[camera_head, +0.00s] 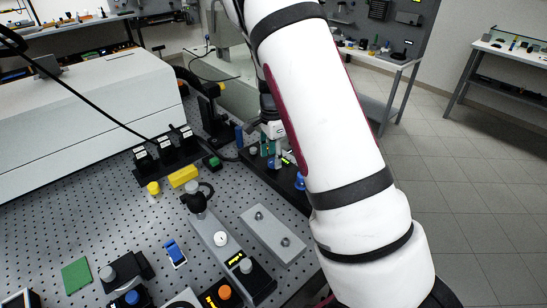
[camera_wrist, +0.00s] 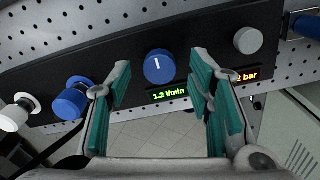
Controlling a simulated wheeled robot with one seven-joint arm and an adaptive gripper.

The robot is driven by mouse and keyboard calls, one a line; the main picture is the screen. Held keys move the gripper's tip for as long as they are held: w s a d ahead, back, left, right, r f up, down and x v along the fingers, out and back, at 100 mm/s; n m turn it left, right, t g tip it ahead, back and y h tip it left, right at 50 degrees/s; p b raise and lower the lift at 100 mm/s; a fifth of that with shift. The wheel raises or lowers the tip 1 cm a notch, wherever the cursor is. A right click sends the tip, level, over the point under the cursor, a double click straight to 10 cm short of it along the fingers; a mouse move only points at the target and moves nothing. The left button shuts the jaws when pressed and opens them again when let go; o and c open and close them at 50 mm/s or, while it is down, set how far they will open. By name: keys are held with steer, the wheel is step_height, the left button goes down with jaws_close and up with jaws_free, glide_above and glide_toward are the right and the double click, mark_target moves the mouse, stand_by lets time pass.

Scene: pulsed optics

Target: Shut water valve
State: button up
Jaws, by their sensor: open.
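In the wrist view, a dark panel carries a round blue knob (camera_wrist: 158,66) with a white mark pointing straight up in the picture. A lit display (camera_wrist: 169,95) beside it reads 1.2 l/min. My gripper (camera_wrist: 161,72) is open, with its teal-padded fingers on either side of the blue knob. I see no clear contact, and the gap in depth is hard to judge. A second blue knob (camera_wrist: 72,98) stands out from the panel to the left.
A grey knob (camera_wrist: 248,40) and a partly covered bar display (camera_wrist: 246,76) are right of the gripper, and a white knob (camera_wrist: 17,113) is far left. The perforated optical table (camera_head: 110,232) holds mounts, a yellow block (camera_head: 183,176) and a green plate (camera_head: 76,275).

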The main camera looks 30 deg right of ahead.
steer(key=shift+f, duration=0.75)
jaws_close()
